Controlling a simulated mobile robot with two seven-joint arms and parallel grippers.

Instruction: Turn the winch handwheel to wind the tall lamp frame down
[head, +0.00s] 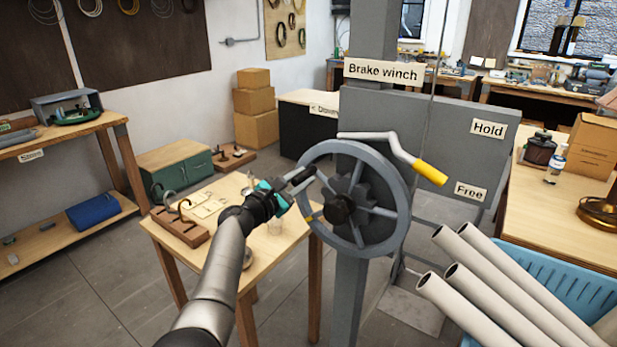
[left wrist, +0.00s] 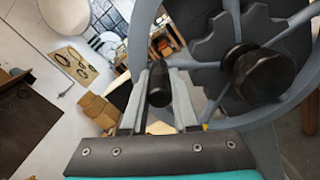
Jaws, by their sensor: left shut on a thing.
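The winch handwheel (head: 404,190) is a grey spoked wheel with a dark hub (head: 339,208), mounted on a grey post under a "Brake winch" sign (head: 383,71). My left gripper (head: 306,181) is at the left side of the rim. In the left wrist view, its fingers (left wrist: 158,100) are closed around a black handle knob (left wrist: 158,84) beside the rim, with the hub (left wrist: 258,76) to the right. A crank-shaped lever with a yellow grip (head: 430,174) points right, nearer the "Free" label (head: 471,191) than the "Hold" label (head: 488,128). I cannot make out the lamp frame. My right gripper is out of view.
A blue crate (head: 570,268) with several pale tubes (head: 500,290) stands at the lower right. A small wooden table (head: 225,250) stands left of the wheel, below my left arm. A workbench (head: 530,210) is at right.

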